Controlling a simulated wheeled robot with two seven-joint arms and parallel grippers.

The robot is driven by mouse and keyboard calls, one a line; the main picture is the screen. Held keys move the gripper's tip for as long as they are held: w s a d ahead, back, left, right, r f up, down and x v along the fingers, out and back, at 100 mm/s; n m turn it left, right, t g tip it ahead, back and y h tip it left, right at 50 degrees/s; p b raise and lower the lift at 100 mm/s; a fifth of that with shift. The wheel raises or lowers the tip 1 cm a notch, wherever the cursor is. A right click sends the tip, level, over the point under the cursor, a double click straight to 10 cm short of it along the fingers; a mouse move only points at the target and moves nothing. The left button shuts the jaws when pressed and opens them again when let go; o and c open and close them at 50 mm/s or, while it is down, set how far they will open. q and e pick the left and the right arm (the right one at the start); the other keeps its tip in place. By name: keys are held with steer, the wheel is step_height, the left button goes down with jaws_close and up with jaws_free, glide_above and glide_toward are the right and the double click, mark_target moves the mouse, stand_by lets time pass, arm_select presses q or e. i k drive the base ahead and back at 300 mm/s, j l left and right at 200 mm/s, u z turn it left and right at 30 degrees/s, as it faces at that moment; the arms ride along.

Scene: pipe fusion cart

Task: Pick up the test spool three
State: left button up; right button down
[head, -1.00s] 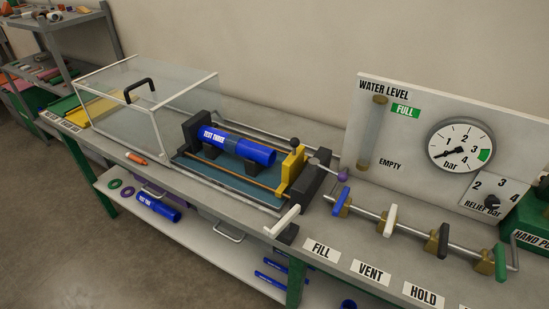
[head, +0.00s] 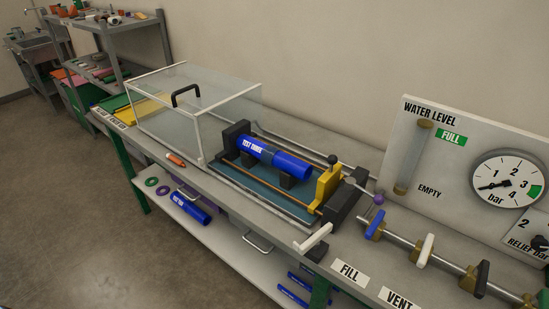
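The test spool three (head: 265,153) is a blue pipe with a white "TEST THREE" label. It lies across black supports in the test rig, between a black end block (head: 235,138) on the left and a yellow clamp plate (head: 327,184) on the right. The clear guard box (head: 225,118) with a black handle stands to the left and leaves most of the spool uncovered. Whether the spool touches the end block or the yellow plate is hard to tell. Neither of my grippers is in view.
Valves with coloured handles (head: 375,224) line the bench front right. A pressure gauge (head: 507,179) stands behind them. An orange marker-like item (head: 176,160) lies near the bench edge. Another blue spool (head: 190,207) and rings (head: 163,190) lie on the lower shelf. Floor at the left is clear.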

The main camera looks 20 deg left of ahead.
mark_target(272, 156)
steer(key=u, duration=1.45)
steer(key=i+j+z, duration=0.15)
steer(key=z, duration=0.3)
steer(key=i+j+z, duration=0.2)
steer(key=z, duration=0.25)
steer(key=i+j+z, duration=0.15)
steer(key=z, duration=0.3)
steer(key=k+j, duration=0.05)
steer(key=j, duration=0.05)
